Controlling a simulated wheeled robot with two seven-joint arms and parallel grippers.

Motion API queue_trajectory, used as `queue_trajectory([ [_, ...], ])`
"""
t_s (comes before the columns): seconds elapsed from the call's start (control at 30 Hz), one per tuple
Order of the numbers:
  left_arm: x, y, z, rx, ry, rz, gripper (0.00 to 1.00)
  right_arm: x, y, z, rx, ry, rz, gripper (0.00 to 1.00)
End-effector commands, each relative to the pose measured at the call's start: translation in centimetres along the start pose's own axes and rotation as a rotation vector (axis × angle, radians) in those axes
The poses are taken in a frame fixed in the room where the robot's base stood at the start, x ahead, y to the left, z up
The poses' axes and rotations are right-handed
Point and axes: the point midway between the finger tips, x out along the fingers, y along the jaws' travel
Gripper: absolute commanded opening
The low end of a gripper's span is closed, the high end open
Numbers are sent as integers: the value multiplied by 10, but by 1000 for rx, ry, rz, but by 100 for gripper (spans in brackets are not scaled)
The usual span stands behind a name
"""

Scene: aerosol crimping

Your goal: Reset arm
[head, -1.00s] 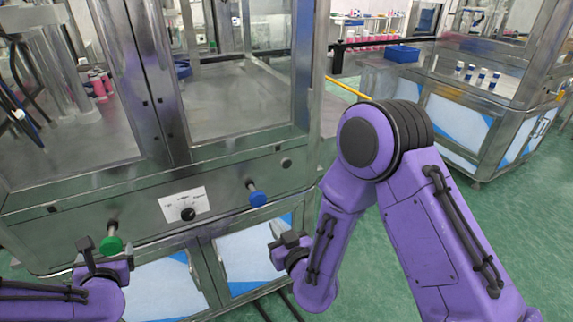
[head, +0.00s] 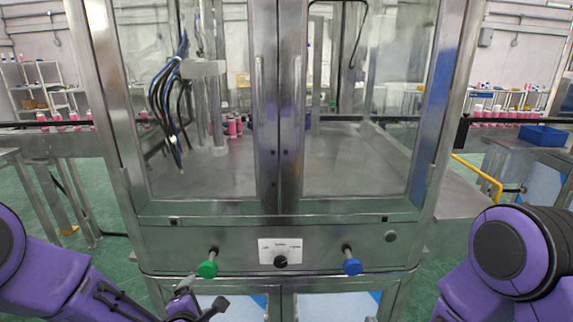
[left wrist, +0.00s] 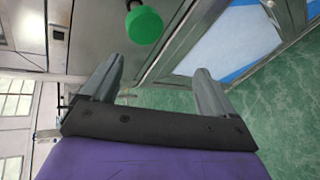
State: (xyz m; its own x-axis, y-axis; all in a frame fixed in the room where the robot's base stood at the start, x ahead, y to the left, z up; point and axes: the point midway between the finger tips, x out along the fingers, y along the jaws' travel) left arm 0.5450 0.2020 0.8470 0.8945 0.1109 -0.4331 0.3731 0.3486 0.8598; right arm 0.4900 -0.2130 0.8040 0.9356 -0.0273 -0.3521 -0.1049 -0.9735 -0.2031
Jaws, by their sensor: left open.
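My left gripper (head: 201,297) is low in the head view, below the green button (head: 208,268) on the machine's front panel. In the left wrist view my left gripper (left wrist: 157,84) shows two spread fingers with nothing between them. The green button (left wrist: 144,25) is beyond the fingertips there, apart from them. My right arm's purple links show at the right edge of the head view, but my right gripper is out of the picture.
The glass-doored machine (head: 330,238) stands straight ahead, with a blue button (head: 351,265) and a black knob (head: 281,261) on its panel. A blue bin (head: 543,136) sits at right. Green floor (head: 115,262) shows at left.

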Motion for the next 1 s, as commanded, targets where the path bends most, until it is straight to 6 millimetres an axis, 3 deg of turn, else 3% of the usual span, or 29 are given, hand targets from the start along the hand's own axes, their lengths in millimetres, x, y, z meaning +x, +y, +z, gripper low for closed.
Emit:
queue_trajectory([
  [0.1,-15,-72,-52,543,45,-164,88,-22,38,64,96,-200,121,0],
  [0.2,-46,-141,-107,994,27,-365,88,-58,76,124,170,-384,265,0],
  [0.3,-88,-200,-158,1304,-37,-570,88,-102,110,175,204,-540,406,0],
  [0.43,-144,-252,-209,1436,-92,-781,88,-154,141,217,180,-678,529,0],
  [0.5,-165,-268,-225,1454,-106,-854,88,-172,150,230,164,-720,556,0],
  [0.6,-180,-282,-235,1462,-123,-906,88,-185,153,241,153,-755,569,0],
  [1.0,-182,-285,-235,1457,-125,-913,88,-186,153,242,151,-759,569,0],
])
